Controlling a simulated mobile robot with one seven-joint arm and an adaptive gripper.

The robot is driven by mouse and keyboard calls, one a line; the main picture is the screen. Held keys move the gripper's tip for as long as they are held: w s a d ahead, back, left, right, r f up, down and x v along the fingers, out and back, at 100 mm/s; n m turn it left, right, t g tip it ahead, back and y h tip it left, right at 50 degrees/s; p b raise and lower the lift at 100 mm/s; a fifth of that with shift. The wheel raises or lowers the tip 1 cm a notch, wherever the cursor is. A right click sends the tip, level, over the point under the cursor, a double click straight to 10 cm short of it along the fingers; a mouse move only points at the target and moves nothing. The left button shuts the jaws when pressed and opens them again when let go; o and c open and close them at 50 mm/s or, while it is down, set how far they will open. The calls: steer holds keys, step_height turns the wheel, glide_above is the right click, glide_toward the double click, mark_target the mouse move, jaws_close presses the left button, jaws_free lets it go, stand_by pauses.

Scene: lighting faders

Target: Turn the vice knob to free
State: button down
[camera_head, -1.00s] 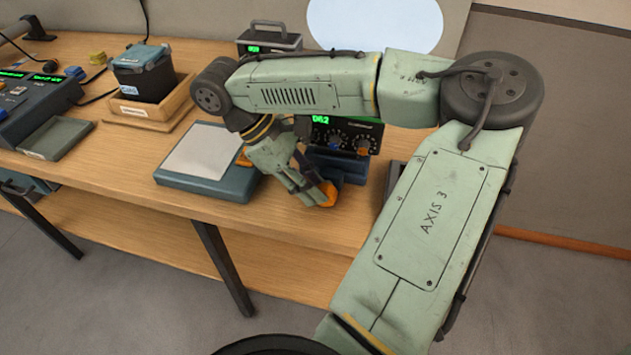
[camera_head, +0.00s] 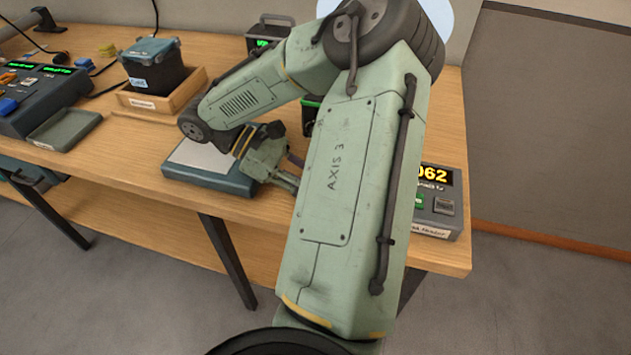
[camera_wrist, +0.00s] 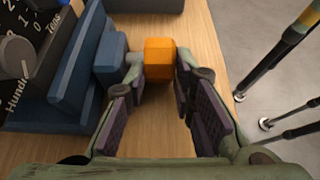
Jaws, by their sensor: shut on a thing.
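The orange vice knob (camera_wrist: 159,58) shows at the top middle of the wrist view. It sits at the end of the blue vice (camera_wrist: 78,65), to the vice's right in that picture. My gripper (camera_wrist: 160,72) is shut on the knob, with one finger on each side. In the head view my gripper (camera_head: 288,180) shows only in part. My own arm link hides its fingertips, the knob and most of the vice there.
A black decade box (camera_wrist: 30,55) with dials stands against the vice. In the head view a pad with a grey top (camera_head: 200,163) lies left of my gripper. A reader showing 062 (camera_head: 434,200) stands at the right. The bench's front edge is close to the knob.

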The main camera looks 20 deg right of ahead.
steer(key=c, duration=1.6)
jaws_free()
steer(key=shift+c, duration=0.2)
